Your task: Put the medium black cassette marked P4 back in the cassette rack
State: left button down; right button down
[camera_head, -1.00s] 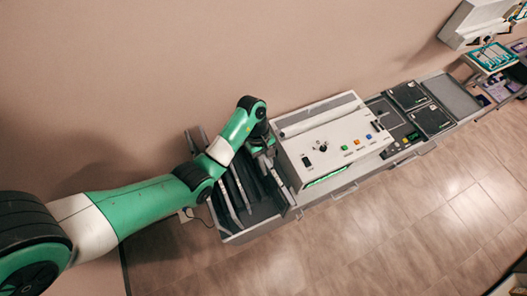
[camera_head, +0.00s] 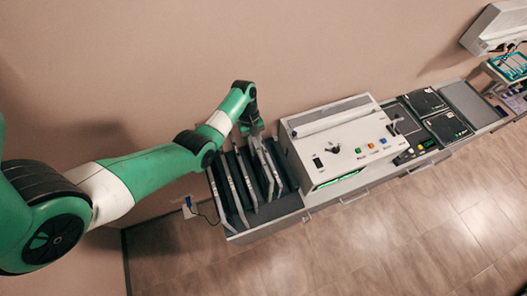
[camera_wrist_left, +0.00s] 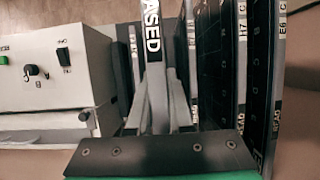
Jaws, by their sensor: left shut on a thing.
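My left gripper (camera_head: 256,133) is at the back right of the cassette rack (camera_head: 262,218). In the left wrist view its fingers (camera_wrist_left: 160,118) are shut on a cassette (camera_wrist_left: 152,40) whose edge label shows the letters "ASED". In the head view this cassette (camera_head: 264,160) stands among the rack's right-hand cassettes; I cannot tell how deep it sits. No P4 mark is readable. Several other dark cassettes stand upright in the rack, and two in the left wrist view carry labels with H7 (camera_wrist_left: 242,40) and E6 (camera_wrist_left: 281,40). My right gripper is not in view.
A white reader machine (camera_head: 335,140) with knobs and coloured buttons stands close to the rack's right side. Further right are dark square plates (camera_head: 423,101) and a grey counter top (camera_head: 468,104). The wall is close behind; open floor lies in front.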

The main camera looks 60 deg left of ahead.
pick_arm(q)
notch_tip(320, 180, down, 6)
jog(key=b, duration=0.5)
jog(key=shift+r+b, duration=0.15)
jog(key=shift+b, duration=0.2)
dwell(0.5)
jog(key=shift+f+b, duration=3.8)
jog(key=shift+f, duration=0.6)
jog(key=shift+f, duration=0.15)
jog(key=c, duration=0.8)
grip_release()
jog(key=shift+o, duration=0.3)
